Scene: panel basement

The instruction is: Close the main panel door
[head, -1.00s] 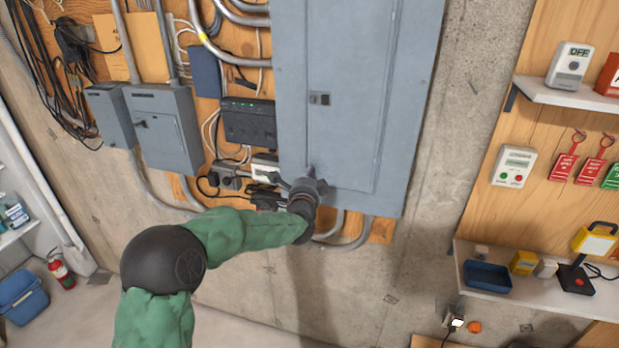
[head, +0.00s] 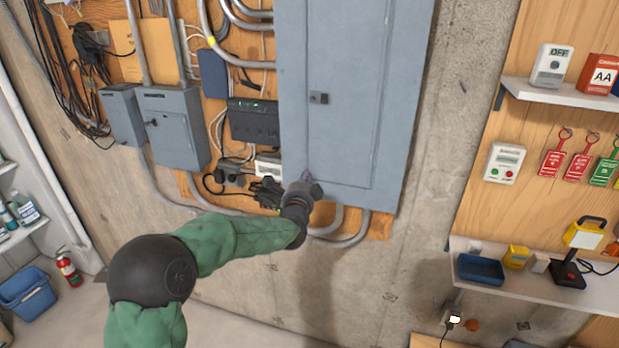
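The main panel is a tall grey metal box on the wall, and its door (head: 345,130) appears to lie flat in the front, with no visible gap. A small dark latch (head: 319,98) sits at the door's left edge. My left gripper (head: 306,178) is at the panel's lower left, in front of the door's bottom left corner. Its fingertips look close together, but whether they are shut, or touch the door, I cannot tell. My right gripper is not in view.
Smaller grey boxes (head: 172,128), a black power unit (head: 253,121) and conduits crowd the wall left of the panel. Bare concrete separates panel and shelves.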

